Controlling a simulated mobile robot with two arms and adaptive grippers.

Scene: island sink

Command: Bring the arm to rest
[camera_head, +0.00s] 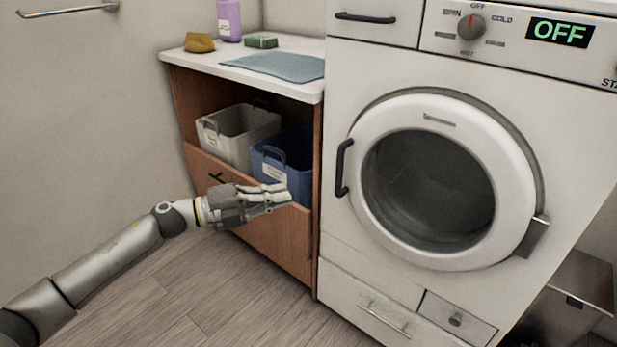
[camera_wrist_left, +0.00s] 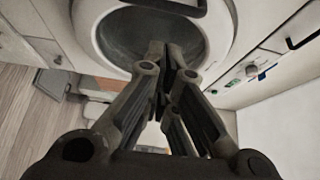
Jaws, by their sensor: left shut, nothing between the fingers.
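My left arm (camera_head: 108,262) reaches in from the left in the head view. My left gripper (camera_head: 286,195) is shut and empty, in front of the wooden cabinet's open bin drawer (camera_head: 262,228) and left of the washing machine. In the left wrist view the shut fingertips (camera_wrist_left: 164,46) overlap the round washer door (camera_wrist_left: 215,22). My right gripper is not in view.
The washing machine (camera_head: 343,240) has its door (camera_head: 515,190) shut, and its display (camera_head: 559,32) reads OFF. The drawer holds a white bin (camera_head: 232,135) and a blue bin (camera_head: 270,165). A blue cloth (camera_head: 275,67), a sponge (camera_head: 262,42) and a purple bottle (camera_head: 229,18) rest on the counter (camera_head: 200,58). The floor (camera_head: 215,300) is clear.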

